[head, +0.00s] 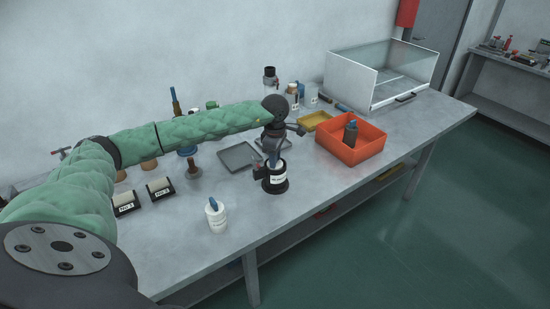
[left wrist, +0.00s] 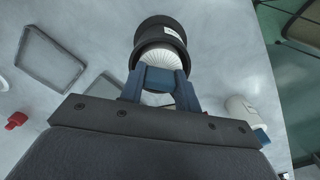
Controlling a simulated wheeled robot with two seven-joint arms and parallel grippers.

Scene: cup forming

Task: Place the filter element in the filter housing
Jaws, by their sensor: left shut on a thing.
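The filter housing (head: 275,180) is a black cup with a white label, upright on the bench. My left gripper (head: 275,142) is directly above it, pointing down. In the left wrist view, the gripper (left wrist: 160,95) is shut on the blue grip of the filter element (left wrist: 155,60), a white pleated piece. The element lines up with the round mouth of the black housing (left wrist: 165,35). I cannot tell how deep it sits inside, as the gripper and blue grip hide its near side. My right gripper is not in view.
A white cylinder with a blue top (head: 216,217) stands in front, left of the housing. A grey tray (head: 238,157) lies behind. An orange bin (head: 352,152) holding a dark bottle (head: 350,133) stands right. A clear-walled enclosure (head: 355,76) is farther back.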

